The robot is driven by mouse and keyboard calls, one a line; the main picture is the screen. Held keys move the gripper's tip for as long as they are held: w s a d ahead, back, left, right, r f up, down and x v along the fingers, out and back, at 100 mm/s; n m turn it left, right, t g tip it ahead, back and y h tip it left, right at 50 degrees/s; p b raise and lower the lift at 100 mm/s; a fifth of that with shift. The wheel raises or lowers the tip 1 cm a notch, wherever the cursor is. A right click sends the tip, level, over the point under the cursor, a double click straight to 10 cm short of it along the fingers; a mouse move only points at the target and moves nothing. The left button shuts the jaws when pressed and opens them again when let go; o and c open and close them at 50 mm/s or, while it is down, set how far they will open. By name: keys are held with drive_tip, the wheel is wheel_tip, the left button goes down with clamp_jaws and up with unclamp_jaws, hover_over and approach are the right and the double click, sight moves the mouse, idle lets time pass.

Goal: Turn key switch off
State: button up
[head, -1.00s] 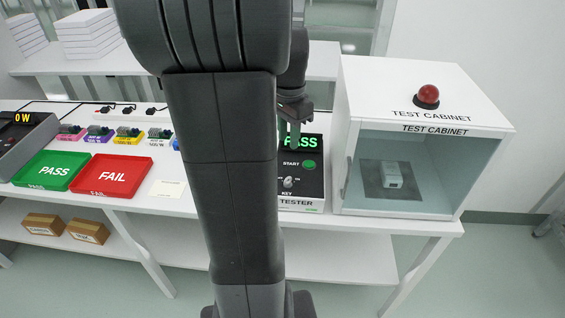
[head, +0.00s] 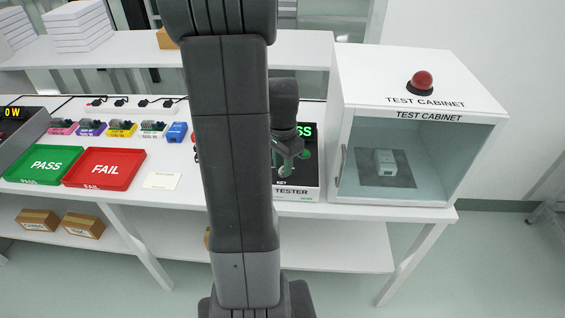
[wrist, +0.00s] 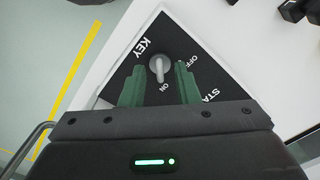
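The key switch (wrist: 159,66) is a grey knob on the black face of the tester, between the labels KEY, ON and OFF in the wrist view. Its bar points toward ON. My gripper (wrist: 156,78) is open, with its green fingers apart and the knob in line with the gap, slightly beyond the tips. Whether the fingertips reach around the knob is hard to tell. In the head view my gripper (head: 287,152) is over the tester (head: 296,192) and hides the knob; the lit PASS display is partly covered by my arm.
The white test cabinet (head: 455,160) with a red lamp (head: 421,83) stands just right of the tester, holding a grey-white device (head: 385,162). Left are a red FAIL tray (head: 104,169), a green PASS tray (head: 45,165) and several coloured connectors. A white card (head: 161,180) lies near the front edge.

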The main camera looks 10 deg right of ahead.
clamp_jaws()
